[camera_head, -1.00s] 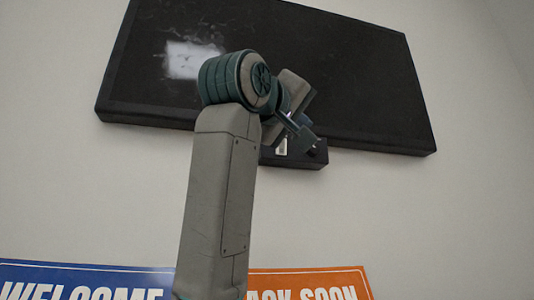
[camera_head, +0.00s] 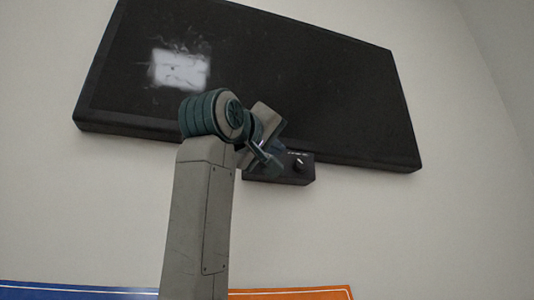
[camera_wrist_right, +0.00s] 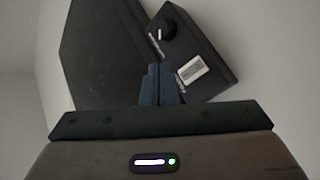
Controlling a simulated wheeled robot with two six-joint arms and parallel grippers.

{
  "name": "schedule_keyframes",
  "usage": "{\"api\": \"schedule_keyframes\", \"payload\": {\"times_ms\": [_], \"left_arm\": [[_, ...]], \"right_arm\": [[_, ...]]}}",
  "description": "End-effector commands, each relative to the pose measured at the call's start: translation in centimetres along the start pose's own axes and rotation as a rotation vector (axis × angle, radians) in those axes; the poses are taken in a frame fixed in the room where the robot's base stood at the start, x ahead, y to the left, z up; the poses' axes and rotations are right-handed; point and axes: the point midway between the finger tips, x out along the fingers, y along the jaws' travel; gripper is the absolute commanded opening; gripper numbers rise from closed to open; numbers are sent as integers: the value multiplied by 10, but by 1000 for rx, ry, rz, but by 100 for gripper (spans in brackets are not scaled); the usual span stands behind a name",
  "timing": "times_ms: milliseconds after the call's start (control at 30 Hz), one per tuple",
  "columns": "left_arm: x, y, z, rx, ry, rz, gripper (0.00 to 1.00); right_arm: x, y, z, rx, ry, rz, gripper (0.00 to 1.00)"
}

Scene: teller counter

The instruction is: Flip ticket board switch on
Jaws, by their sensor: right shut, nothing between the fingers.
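The ticket board (camera_head: 330,80) is a large black screen on the wall. A small black control box (camera_head: 295,177) sits under its lower edge, with a round dark knob (camera_head: 300,164) on it. In the right wrist view the box (camera_wrist_right: 212,52) shows the knob (camera_wrist_right: 167,30) and a white rectangular switch (camera_wrist_right: 191,71). I cannot tell which way the switch is set. My right gripper (camera_head: 272,166) is shut and empty in front of the box's left part, hiding the switch in the head view. Its fingertips (camera_wrist_right: 160,68) appear just left of the switch in the wrist view; contact cannot be told.
A blue sign (camera_head: 75,293) and an orange sign (camera_head: 300,294) show at the bottom edge of the head view. The pale wall (camera_head: 400,230) right of my arm is clear. A bright reflection lies on the screen.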

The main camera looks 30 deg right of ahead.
Motion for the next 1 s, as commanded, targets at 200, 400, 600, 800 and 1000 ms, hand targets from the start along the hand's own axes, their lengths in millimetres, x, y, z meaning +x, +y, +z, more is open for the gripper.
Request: {"api": "schedule_keyframes", "payload": {"times_ms": [200, 400, 600, 800, 1000], "left_arm": [[-3, 0, 2, 0, -4, 0, 58], [-4, 0, 14, 1, -18, 0, 58], [-4, 0, 14, 1, -19, 0, 58], [-4, 0, 12, 1, -17, 0, 58], [-4, 0, 11, 1, -15, 0, 58]], "right_arm": [[19, -13, -13, -1, -1, 1, 0], [26, -19, -19, 0, -1, 0, 0], [27, -20, -20, 0, -1, 0, 0], [27, -20, -20, 1, -1, 0, 0], [27, -20, -20, 1, -1, 0, 0]]}}
